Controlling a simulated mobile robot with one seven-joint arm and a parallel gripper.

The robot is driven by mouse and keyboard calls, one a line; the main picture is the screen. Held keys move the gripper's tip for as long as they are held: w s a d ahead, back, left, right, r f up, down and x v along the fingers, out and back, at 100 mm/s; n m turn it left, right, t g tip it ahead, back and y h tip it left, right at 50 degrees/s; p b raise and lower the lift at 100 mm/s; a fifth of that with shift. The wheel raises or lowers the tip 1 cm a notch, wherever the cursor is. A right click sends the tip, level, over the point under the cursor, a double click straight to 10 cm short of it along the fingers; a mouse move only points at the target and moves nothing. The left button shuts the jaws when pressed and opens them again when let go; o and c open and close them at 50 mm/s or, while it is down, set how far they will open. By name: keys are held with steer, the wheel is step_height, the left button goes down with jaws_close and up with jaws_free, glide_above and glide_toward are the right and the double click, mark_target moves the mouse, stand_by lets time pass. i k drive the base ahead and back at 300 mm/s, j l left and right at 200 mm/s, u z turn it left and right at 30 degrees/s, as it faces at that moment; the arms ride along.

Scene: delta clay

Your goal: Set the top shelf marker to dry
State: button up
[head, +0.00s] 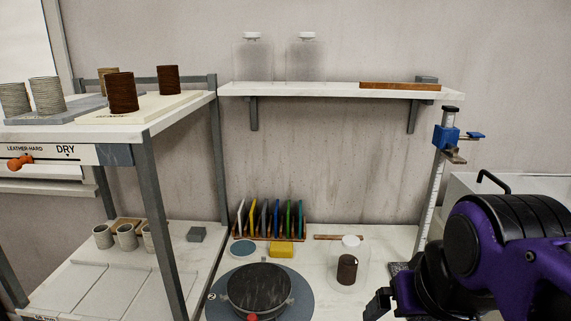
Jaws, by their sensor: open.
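The top shelf marker (20,162) is an orange slider at the far left of the head view. It sits under the word LEATHER-HARD on the white label strip (95,154) along the shelf's front edge. The word DRY, with a small black pointer mark below it, is to the right of the marker. My gripper (380,302) is open at the bottom right, far from the marker, with nothing seen between its fingers. It is partly cut off by the frame and dark against my purple arm.
The top shelf (150,122) carries grey cups and dark brown cups (122,92) on boards. A grey post (160,225) stands at its front corner. A turntable (259,290), a rack of coloured tiles (270,220) and a jar (348,265) stand between my gripper and the shelf unit.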

mark_target(14, 165)
steer(key=k+l+u, duration=0.1)
steer(key=u, duration=0.4)
steer(key=k+l+u, duration=0.1)
steer(key=u, duration=0.4)
steer(key=k+u, duration=0.1)
steer(key=u, duration=0.4)
